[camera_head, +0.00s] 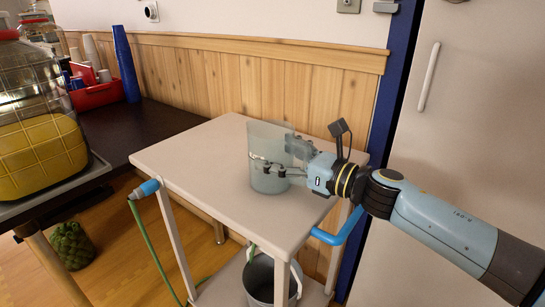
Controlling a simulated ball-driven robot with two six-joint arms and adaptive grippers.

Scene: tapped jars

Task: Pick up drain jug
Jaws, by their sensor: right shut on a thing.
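The drain jug (267,139) is a translucent grey-green, upright vessel over the pale trolley top (195,160). My right gripper (278,161) comes in from the right and is shut on the jug. Its fingers hide part of the jug's right side. I cannot tell whether the jug's base touches the trolley top. My left gripper is not in view.
A large jar of yellow liquid (40,135) stands at the left on a dark counter (135,128). A red caddy (97,95) and a blue cup stack (124,62) stand behind it. A grey bucket (262,280) sits below the trolley top. The trolley's left half is clear.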

